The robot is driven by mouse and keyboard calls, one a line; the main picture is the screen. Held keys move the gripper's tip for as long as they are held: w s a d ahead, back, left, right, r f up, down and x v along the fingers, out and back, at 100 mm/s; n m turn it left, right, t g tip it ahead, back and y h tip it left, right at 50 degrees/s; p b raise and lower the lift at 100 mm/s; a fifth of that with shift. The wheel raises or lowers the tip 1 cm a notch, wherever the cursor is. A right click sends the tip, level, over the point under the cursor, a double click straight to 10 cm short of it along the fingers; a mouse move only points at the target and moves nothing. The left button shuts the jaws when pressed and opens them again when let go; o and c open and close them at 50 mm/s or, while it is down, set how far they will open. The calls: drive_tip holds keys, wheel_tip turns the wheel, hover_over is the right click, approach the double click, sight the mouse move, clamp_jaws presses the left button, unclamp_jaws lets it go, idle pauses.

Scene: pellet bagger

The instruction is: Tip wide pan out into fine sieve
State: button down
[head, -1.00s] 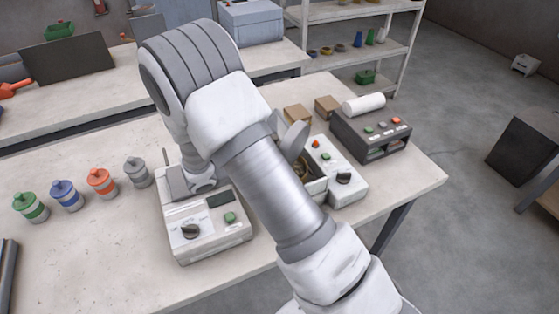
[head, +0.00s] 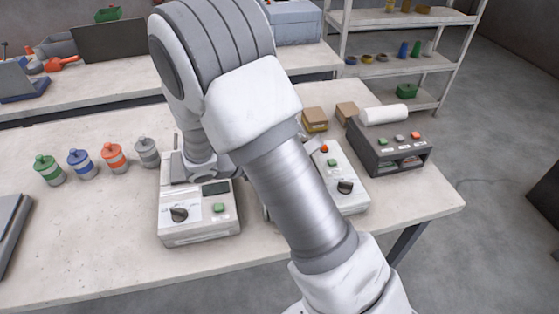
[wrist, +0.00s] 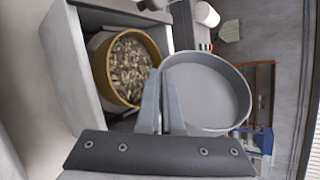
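In the wrist view my gripper (wrist: 161,82) is shut on the near rim of a round grey pan (wrist: 212,92), the wide pan. Its inside faces the camera and looks bare. The fine sieve (wrist: 101,72) appears to be the round brass-coloured vessel beside the pan. Brown and pale pellets (wrist: 130,68) lie in it. It sits inside a grey open-topped housing (wrist: 66,60). The pan is next to the sieve, its rim close to the sieve's edge; I cannot tell whether they touch. In the head view my arm hides the gripper, pan and sieve.
On the bench (head: 90,235) stand a scale-like device (head: 198,212), a control box (head: 343,178), a dark box with buttons (head: 390,148), two small cartons and several lidded jars (head: 115,157). The bench's front left is mostly clear. A shelf rack (head: 405,60) stands behind.

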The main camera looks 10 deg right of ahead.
drive_tip(key=shift+s, duration=0.1)
drive_tip(key=shift+s+f+m+t+b, duration=0.15)
drive_tip(key=shift+m+t+b, duration=0.15)
drive_tip(key=shift+b, duration=0.65)
drive_tip(key=shift+s+d+f+m+y+b, duration=0.15)
drive_tip(key=shift+m+y+b, duration=0.15)
drive_tip(key=shift+b, duration=0.95)
drive_tip(key=m+t+b, duration=0.1)
drive_tip(key=b, duration=0.3)
drive_tip(key=s+d+t+y+b, duration=0.1)
drive_tip(key=b, duration=0.3)
drive_tip(key=shift+s+r+m, duration=0.2)
drive_tip(key=shift+s+m, duration=0.1)
drive_tip(key=shift+m, duration=0.1)
drive_tip(key=s+d+m+t+b, duration=0.1)
drive_tip(key=s+b, duration=0.1)
drive_tip(key=b, duration=0.2)
drive_tip(key=shift+s+d+t+y+b, duration=0.1)
drive_tip(key=shift+d+t+y+b, duration=0.1)
drive_tip(key=shift+t+y+b, duration=0.15)
drive_tip(key=shift+s+d+r+m+t+y+b, duration=0.15)
drive_tip(key=shift+s+d+m+t+y+b, duration=0.15)
drive_tip(key=shift+b, duration=0.3)
drive_tip(key=shift+s+d+r+m+t+y+b, duration=0.15)
drive_tip(key=shift+s+m+b, duration=0.25)
drive_tip(key=shift+b, duration=0.2)
